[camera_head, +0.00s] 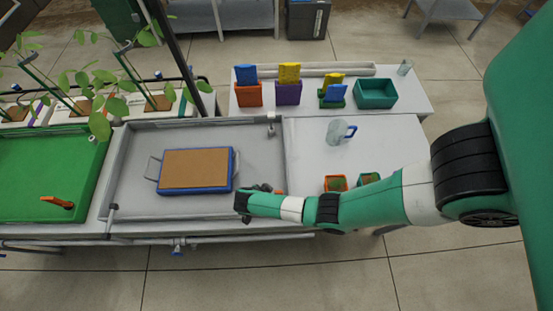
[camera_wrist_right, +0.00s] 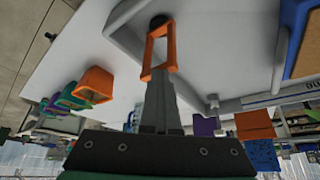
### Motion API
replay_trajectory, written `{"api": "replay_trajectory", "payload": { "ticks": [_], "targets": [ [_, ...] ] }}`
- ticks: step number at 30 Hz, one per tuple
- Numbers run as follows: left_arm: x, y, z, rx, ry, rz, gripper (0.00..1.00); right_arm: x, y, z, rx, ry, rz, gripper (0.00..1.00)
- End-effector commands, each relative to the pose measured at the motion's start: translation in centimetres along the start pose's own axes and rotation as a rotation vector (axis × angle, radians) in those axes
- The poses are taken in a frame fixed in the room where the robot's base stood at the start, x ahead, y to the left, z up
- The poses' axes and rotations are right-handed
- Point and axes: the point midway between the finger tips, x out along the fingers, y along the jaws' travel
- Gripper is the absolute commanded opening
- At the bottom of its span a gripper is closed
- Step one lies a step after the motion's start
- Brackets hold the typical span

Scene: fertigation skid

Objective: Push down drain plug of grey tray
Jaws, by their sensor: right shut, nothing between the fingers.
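The grey tray (camera_head: 258,150) sits in the middle of the bench in the head view. Its drain plug appears to be the orange loop handle with a dark end (camera_wrist_right: 160,50) in the right wrist view, at the tray's corner. In the head view only a bit of orange (camera_head: 278,192) shows beside my gripper. My right gripper (camera_head: 262,188) is at the tray's front right corner. Its fingers (camera_wrist_right: 160,85) are shut and empty, tips right at the orange handle; I cannot tell whether they touch. My left gripper is not in view.
A blue-framed brown panel (camera_head: 195,170) with side handles lies in the grey tray. A green tray (camera_head: 30,170) with an orange handle (camera_head: 58,202) is at left. A clear jug (camera_head: 337,131), small orange pots (camera_head: 335,183) and a teal bin (camera_head: 375,93) stand at right.

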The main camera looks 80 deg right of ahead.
Motion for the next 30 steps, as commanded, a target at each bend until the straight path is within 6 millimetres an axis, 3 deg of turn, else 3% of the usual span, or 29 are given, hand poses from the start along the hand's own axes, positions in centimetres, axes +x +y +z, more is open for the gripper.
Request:
{"api": "replay_trajectory", "payload": {
  "ticks": [1,10,22,30],
  "targets": [
    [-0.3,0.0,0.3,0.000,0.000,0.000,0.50,0.7,0.4,1.2,-0.016,-0.033,0.002,0.00],
    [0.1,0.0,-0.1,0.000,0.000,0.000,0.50,-0.4,0.2,1.0,-0.014,-0.032,-0.004,0.00],
    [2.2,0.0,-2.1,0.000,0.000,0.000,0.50,-8.8,-0.1,0.2,-0.010,-0.023,-0.009,0.00],
    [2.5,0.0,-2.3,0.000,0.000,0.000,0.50,-11.3,-0.1,0.1,-0.009,-0.019,-0.007,0.00]
  ]
}}
